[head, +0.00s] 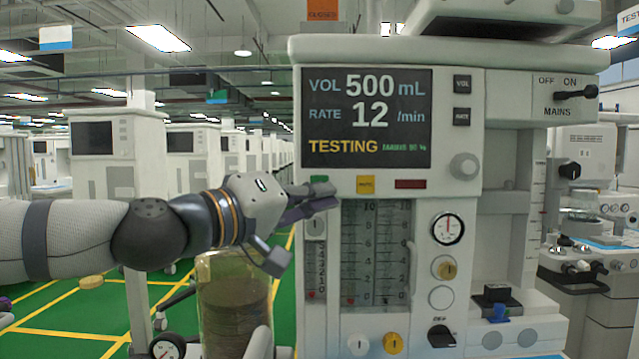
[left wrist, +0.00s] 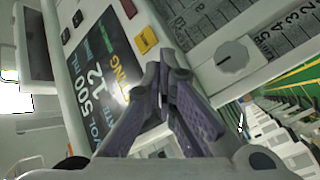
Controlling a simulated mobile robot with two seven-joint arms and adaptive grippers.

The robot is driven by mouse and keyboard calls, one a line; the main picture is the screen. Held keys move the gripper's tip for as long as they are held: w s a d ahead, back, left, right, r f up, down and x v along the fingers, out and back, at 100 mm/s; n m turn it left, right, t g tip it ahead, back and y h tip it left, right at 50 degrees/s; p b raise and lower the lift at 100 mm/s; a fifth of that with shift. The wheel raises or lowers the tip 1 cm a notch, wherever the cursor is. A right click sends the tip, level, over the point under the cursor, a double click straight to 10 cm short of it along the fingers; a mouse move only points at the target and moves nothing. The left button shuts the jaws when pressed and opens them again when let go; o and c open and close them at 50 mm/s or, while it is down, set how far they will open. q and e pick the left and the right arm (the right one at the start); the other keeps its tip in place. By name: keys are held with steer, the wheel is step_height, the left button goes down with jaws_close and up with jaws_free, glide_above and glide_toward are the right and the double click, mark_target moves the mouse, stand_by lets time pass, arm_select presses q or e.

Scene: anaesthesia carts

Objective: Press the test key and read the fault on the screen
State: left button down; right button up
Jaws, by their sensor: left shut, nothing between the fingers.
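The cart's screen (head: 367,118) reads VOL 500 mL, RATE 12 /min and TESTING in yellow, with small green text beside it that is hard to read. It also shows, tilted, in the left wrist view (left wrist: 95,75). Below it sit a green key (head: 319,180), a yellow key (head: 365,184) and a dark red bar (head: 410,184). My left gripper (head: 328,193) is shut and empty, its fingertips at the panel just below the green key. I cannot tell whether they touch it. In the left wrist view the closed fingertips (left wrist: 164,68) cover that spot.
Flow tubes (head: 375,255) and several knobs fill the panel below the keys. The MAINS switch (head: 575,94) is at upper right. A glass canister (head: 234,300) stands below my left gripper. Other carts line the green floor behind.

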arm_select(q)
steer(key=shift+s, duration=0.5)
arm_select(e)
steer(key=shift+w+r, duration=0.15)
steer(key=shift+w, duration=0.05)
arm_select(q)
steer(key=s+p, duration=0.2)
steer(key=s, duration=0.3)
arm_select(e)
steer(key=shift+w+r+t, duration=0.5)
steer(key=shift+w+r, duration=0.5)
steer(key=shift+r, duration=0.05)
